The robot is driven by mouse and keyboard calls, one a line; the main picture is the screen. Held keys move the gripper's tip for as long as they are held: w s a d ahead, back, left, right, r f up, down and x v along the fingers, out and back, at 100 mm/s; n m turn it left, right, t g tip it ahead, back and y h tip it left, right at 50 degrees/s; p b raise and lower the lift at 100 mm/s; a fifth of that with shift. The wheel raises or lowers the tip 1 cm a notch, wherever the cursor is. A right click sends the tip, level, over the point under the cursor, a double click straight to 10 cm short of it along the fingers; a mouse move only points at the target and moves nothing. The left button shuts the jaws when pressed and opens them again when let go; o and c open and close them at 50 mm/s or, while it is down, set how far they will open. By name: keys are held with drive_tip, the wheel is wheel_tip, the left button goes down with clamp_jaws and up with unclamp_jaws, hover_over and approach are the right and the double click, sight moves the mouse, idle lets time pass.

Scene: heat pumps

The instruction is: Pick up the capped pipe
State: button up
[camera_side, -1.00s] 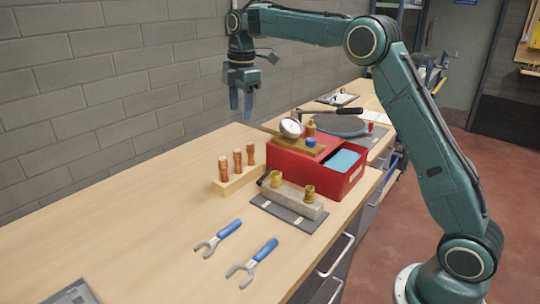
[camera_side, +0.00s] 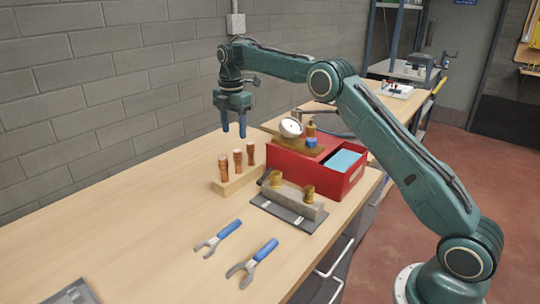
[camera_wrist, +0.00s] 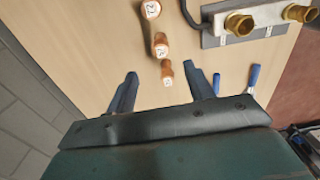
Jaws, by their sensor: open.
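My gripper (camera_side: 235,132) is open and empty, pointing down above the pipes, with a gap between. In the wrist view the nearest pipe (camera_wrist: 167,72) appears between the fingertips, with the others (camera_wrist: 160,44) (camera_wrist: 151,9) farther ahead.
A red toolbox (camera_side: 306,170) with a gauge (camera_side: 291,127) on top stands right of the block. A grey manifold with brass fittings (camera_side: 307,193) lies in front of it. Two blue-handled wrenches (camera_side: 230,229) (camera_side: 265,250) lie nearer. The bench left of the block is clear.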

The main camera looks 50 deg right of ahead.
sight(236, 150)
wheel_tip(236, 150, down, 8)
drive_tip(key=shift+r, duration=0.25)
drive_tip(key=shift+f, duration=0.1)
drive_tip(key=shift+s+d+f, duration=0.1)
drive_tip(key=shift+f, duration=1.15)
drive_tip(key=shift+d+f, duration=0.1)
drive_tip(key=shift+f, duration=1.15)
drive_tip(key=shift+c, duration=0.4)
drive_tip(key=c, duration=1)
